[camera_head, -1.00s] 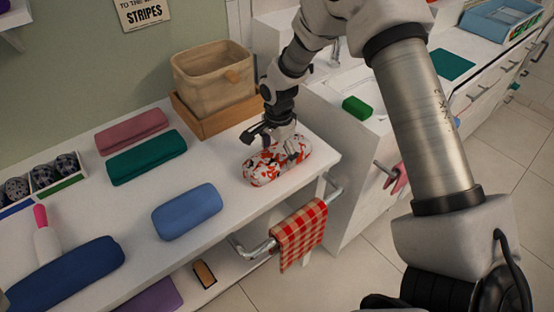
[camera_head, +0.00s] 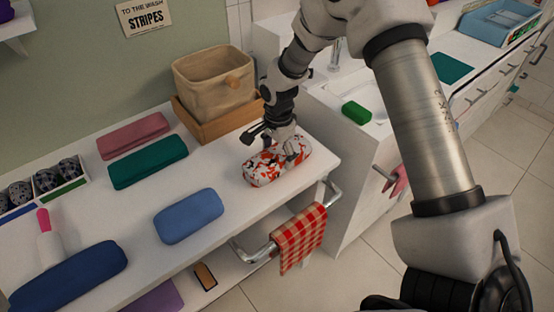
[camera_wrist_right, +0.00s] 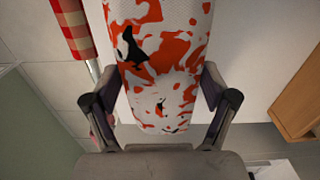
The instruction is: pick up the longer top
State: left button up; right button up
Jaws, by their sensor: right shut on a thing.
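A rolled top with a white, red and black pattern (camera_head: 277,166) is at the right end of the white shelf top. My right gripper (camera_head: 272,145) is over it and shut on it. In the right wrist view the patterned roll (camera_wrist_right: 165,60) runs between the two fingers of the gripper (camera_wrist_right: 162,102). I cannot tell whether the roll is clear of the surface. Other rolls lie to the left: a light blue one (camera_head: 188,216), a teal one (camera_head: 148,162), a pink one (camera_head: 133,135) and a long dark blue one (camera_head: 68,277). My left gripper is out of view.
A beige basket (camera_head: 212,85) stands in a wooden tray (camera_head: 215,120) behind the patterned roll. A red checked cloth (camera_head: 299,238) hangs on a rail in front. A lint roller (camera_head: 46,240) and a divided box (camera_head: 60,195) are at left.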

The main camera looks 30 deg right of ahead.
aim_at(278, 152)
notch_tip(278, 152, up, 6)
jog(key=p, duration=0.4)
jog(key=shift+f+p, duration=0.15)
jog(key=shift+p, duration=0.15)
jog(key=shift+f, duration=0.15)
